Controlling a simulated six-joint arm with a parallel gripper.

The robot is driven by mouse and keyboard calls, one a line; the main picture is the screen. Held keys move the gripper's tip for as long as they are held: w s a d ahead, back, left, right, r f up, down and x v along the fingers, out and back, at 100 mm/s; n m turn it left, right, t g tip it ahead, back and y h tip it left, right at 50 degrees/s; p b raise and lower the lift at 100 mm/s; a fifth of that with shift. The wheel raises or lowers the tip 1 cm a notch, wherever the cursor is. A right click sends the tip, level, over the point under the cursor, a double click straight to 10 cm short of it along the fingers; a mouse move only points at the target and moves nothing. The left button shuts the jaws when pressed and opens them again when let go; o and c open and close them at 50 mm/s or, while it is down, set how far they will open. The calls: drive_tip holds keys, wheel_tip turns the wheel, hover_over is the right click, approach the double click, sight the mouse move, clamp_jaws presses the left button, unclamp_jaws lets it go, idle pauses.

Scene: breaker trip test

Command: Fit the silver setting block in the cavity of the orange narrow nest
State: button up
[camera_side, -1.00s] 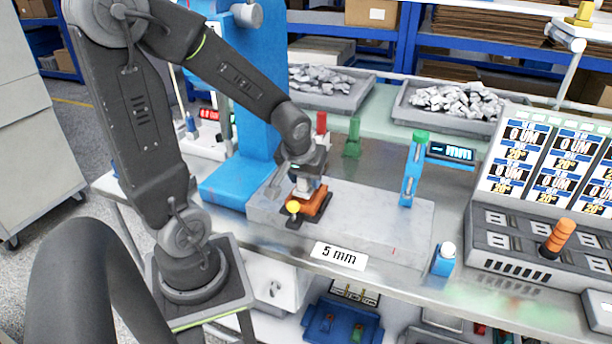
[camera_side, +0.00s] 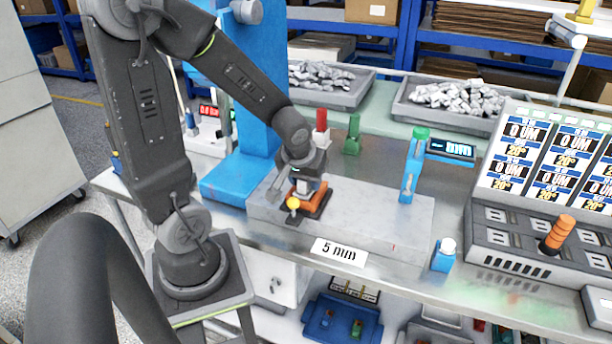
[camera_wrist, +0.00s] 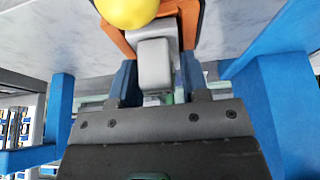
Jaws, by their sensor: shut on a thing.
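The silver setting block (camera_wrist: 155,62) is between the two blue fingers of my gripper (camera_wrist: 156,82) in the wrist view. My gripper (camera_side: 304,184) is shut on it, low over the orange narrow nest (camera_side: 313,205) in the side view. The nest's orange walls (camera_wrist: 187,22) show around the far end of the block in the wrist view. A yellow ball knob (camera_side: 293,203) stands at the nest's front and covers part of it in the wrist view (camera_wrist: 127,10). I cannot tell whether the block is seated in the cavity, as its underside is hidden.
The nest sits on a grey stone slab (camera_side: 385,225). A blue column (camera_side: 255,120) rises close behind my gripper. A red post (camera_side: 321,128), a green post (camera_side: 352,136) and a blue stand (camera_side: 412,170) are nearby. The slab's right part is clear.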

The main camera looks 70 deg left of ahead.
drive_tip(key=shift+f, duration=0.15)
drive_tip(key=o, duration=1.1)
drive_tip(key=v, duration=1.4)
drive_tip(key=s+d+m+h, duration=0.1)
drive_tip(key=d+m, duration=0.2)
drive_tip(key=s+d+r+m+t+h, duration=0.1)
drive_tip(key=d+m, duration=0.2)
drive_tip(key=d, duration=0.1)
drive_tip(key=s+d+m+t+h, duration=0.1)
drive_tip(key=d+m, duration=0.2)
drive_tip(key=d, duration=0.1)
drive_tip(key=shift+s+d+r, duration=0.1)
drive_tip(key=shift+d+r, duration=0.05)
drive_tip(key=shift+d, duration=0.1)
